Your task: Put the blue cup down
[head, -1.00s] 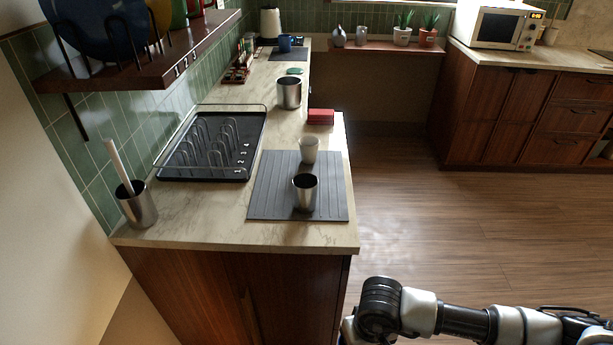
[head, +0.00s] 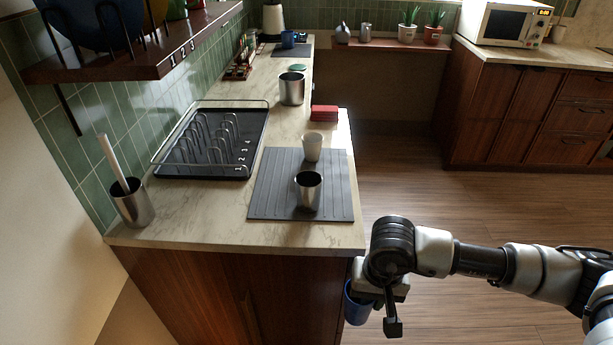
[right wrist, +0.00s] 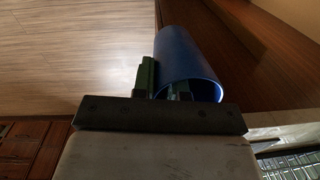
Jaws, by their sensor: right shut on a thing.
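The blue cup (head: 357,304) is in my right gripper (head: 374,292), beside the counter's front right corner and lower than its top in the head view. My arm hides part of it. In the right wrist view the gripper (right wrist: 163,82) is shut on the wall of the blue cup (right wrist: 186,58), one finger inside its rim and one outside. The cup's open end faces the wrist camera. My left gripper is out of view.
A dark grey ribbed mat (head: 275,188) on the counter (head: 205,226) bears a white cup (head: 312,147) and a metal cup (head: 308,190). A dish rack (head: 210,140), a utensil holder (head: 132,203), a red block (head: 323,112) and a metal pot (head: 291,88) stand around it.

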